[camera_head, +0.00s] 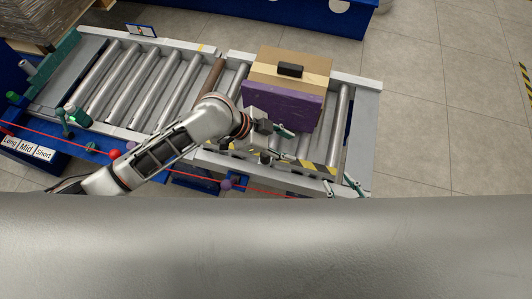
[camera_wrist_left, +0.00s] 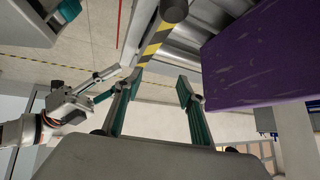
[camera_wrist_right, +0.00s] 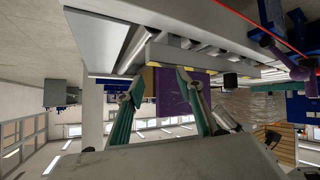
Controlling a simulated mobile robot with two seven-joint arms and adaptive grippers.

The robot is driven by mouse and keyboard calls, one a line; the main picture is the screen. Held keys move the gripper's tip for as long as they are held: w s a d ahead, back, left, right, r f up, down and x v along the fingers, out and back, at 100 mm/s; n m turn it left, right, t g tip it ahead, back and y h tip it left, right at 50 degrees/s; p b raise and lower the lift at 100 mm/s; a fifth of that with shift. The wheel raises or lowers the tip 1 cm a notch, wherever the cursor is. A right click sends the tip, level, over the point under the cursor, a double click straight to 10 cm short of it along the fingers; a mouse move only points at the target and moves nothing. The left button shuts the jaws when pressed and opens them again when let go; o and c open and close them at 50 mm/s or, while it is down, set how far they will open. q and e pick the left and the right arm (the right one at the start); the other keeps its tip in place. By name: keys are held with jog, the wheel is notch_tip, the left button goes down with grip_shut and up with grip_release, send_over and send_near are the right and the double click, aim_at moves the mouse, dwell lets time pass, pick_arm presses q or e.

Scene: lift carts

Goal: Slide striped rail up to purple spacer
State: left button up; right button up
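The purple spacer (camera_head: 283,105) is a long block lying across the rollers, against a tan box. It also shows in the left wrist view (camera_wrist_left: 262,60) and the right wrist view (camera_wrist_right: 171,92). The yellow-black striped rail (camera_head: 314,164) runs along the conveyor's near side, with a strip of rollers between it and the spacer. It also shows in the left wrist view (camera_wrist_left: 155,42). My left gripper (camera_head: 277,146) is open and empty, near the rail; my arm hides part of it. My right gripper (camera_head: 343,187) is open and empty at the rail's right end, by the near edge.
The tan box (camera_head: 290,62) carries a black handle (camera_head: 290,70). A brown roller (camera_head: 209,76) lies left of the box. A red line and a purple ball (camera_head: 226,184) run along the conveyor front. Signs reading Long, Mid and Short (camera_head: 28,148) are at left. Floor at right is clear.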

aim_at(266, 156)
pick_arm(q)
jog(key=w+a+m+g+y+b, duration=0.2)
jog(key=a+m+g+y, duration=0.1)
jog(key=a+m+y, duration=0.4)
jog(key=f+h, duration=0.1)
jog(key=f, duration=0.1)
jog(key=s+f+b, duration=0.1)
jog(key=f, duration=0.1)
jog(key=d+f+n+h+b, duration=0.1)
jog(key=f, duration=0.1)
jog(key=shift+s+f+g+h, duration=0.3)
jog(key=shift+s+f, duration=0.05)
jog(key=shift+d+f, duration=0.2)
jog(key=shift+f, duration=0.25)
pick_arm(e)
jog(key=shift+a+f, duration=0.2)
jog(key=shift+f, duration=0.3)
jog(key=shift+a+f, duration=0.15)
jog(key=shift+f, duration=0.35)
